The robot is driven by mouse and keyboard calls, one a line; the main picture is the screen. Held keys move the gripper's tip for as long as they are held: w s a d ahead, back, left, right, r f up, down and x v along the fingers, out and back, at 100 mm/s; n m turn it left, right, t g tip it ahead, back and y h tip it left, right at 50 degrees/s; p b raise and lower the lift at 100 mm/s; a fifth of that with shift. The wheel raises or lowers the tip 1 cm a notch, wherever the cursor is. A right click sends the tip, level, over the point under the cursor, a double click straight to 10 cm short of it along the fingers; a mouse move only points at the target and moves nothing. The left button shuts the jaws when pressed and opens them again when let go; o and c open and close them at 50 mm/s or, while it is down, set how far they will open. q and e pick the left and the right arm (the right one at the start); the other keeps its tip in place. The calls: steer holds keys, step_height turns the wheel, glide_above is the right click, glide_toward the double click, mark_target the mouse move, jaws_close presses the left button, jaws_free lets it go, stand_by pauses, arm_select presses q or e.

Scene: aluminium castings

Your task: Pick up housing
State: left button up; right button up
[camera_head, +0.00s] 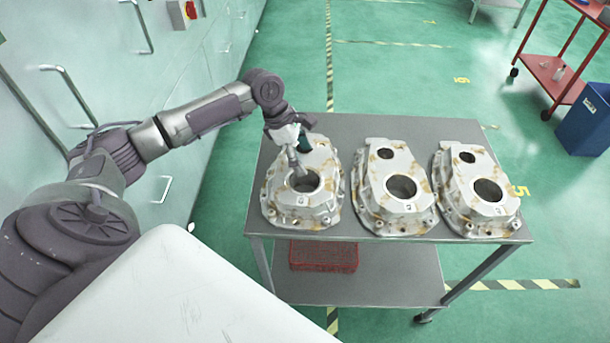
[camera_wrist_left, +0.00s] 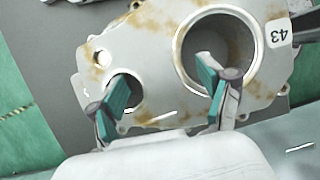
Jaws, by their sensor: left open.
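Three cast metal housings with brown stains stand in a row on a grey table (camera_head: 340,125): a left housing (camera_head: 325,200), a middle housing (camera_head: 405,215) and a right housing (camera_head: 480,215). My left gripper (camera_head: 302,165) is over the left housing. The left wrist view shows this gripper (camera_wrist_left: 165,95) open, with its two green-padded fingers apart. One finger is at the small hole and the other at the large bore of the housing (camera_wrist_left: 155,65), which bears the label 43. Whether the fingers touch the metal cannot be told. My right gripper is not in view.
A red crate (camera_head: 325,257) sits on the table's lower shelf. Pale green cabinets (camera_head: 95,60) with handles line the left side. A red cart (camera_head: 545,70) and a blue bin (camera_head: 585,125) stand at the right. Green floor is free behind the table.

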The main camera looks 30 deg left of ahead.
arm_select(q)
jaws_close()
steer(key=shift+w+r, duration=0.1)
steer(key=shift+r, duration=0.1)
stand_by(0.4)
steer(key=shift+r, duration=0.1)
